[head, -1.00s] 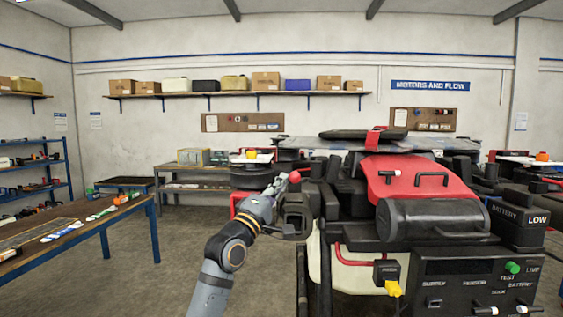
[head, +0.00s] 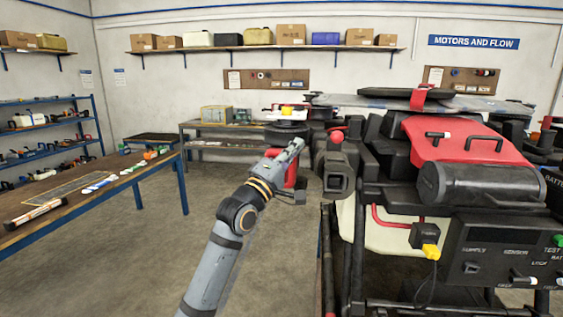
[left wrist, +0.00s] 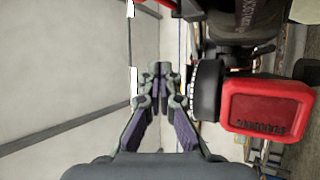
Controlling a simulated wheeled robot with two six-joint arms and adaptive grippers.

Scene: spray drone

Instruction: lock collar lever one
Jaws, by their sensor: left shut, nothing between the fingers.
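My left gripper (head: 296,146) is shut and empty, raised beside the left side of the drone (head: 470,180). In the left wrist view its fingertips (left wrist: 159,80) are together with nothing between them. A dark collar-like block (head: 335,172) sits at the end of the drone's near left arm, just right of the gripper. A small red knob (head: 337,135) stands above it, likely the lever's end; the gripper appears apart from it. I cannot tell whether the lever is open or locked. My right gripper is not in view.
A red part (head: 300,172) shows behind the gripper. The left wrist view shows a large red block (left wrist: 268,108) beside a black round part. A workbench (head: 60,205) with small parts stands at the left. The floor between bench and drone is clear.

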